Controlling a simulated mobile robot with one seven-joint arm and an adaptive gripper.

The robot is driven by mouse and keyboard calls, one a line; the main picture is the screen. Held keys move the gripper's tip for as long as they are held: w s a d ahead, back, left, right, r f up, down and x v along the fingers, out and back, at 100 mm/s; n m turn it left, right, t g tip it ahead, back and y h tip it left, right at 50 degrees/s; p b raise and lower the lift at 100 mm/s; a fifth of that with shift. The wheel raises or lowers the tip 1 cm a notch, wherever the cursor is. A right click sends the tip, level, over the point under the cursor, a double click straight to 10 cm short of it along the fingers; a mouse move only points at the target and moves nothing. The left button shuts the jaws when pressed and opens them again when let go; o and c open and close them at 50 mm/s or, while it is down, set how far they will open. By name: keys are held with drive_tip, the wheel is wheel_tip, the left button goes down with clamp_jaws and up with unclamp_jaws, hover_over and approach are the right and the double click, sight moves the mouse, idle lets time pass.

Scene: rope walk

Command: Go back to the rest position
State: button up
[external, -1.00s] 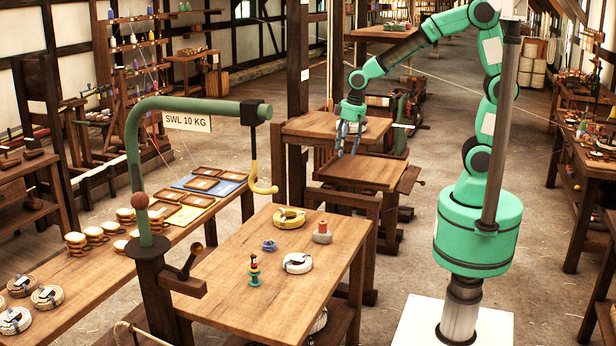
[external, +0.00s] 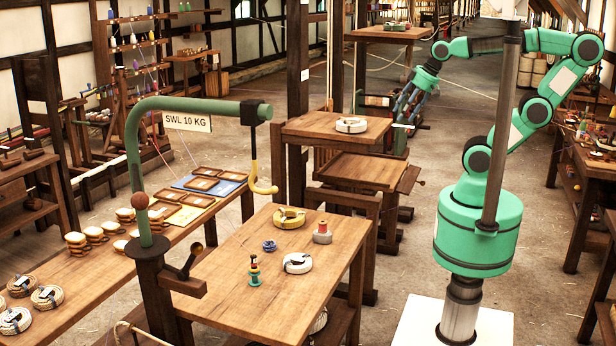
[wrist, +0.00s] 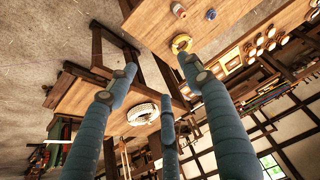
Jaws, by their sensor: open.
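My gripper (external: 408,108) is in the air to the right of the raised wooden stand, with its blue-grey fingers spread and nothing between them. In the wrist view the fingers (wrist: 140,95) reach up from the bottom edge, apart and empty. A white rope coil (external: 351,125) lies flat on the top of the raised stand (external: 310,127); the coil also shows in the wrist view (wrist: 143,107), beyond the fingers. My arm is folded back, with its elbow high at the right.
The front table (external: 220,275) holds a yellow coil (external: 289,218), a white coil (external: 297,263), a small blue coil (external: 269,246), a red-topped spool (external: 323,233) and a stacked coloured spool (external: 254,271). A green crane post with a hook (external: 262,189) stands at left. A dark pole (external: 503,130) stands before my arm.

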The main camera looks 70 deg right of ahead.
drive_tip(key=shift+s+d+r, duration=0.1)
drive_tip(key=shift+s, duration=0.35)
drive_tip(key=shift+f+b, duration=0.8)
drive_tip(key=shift+f, duration=0.05)
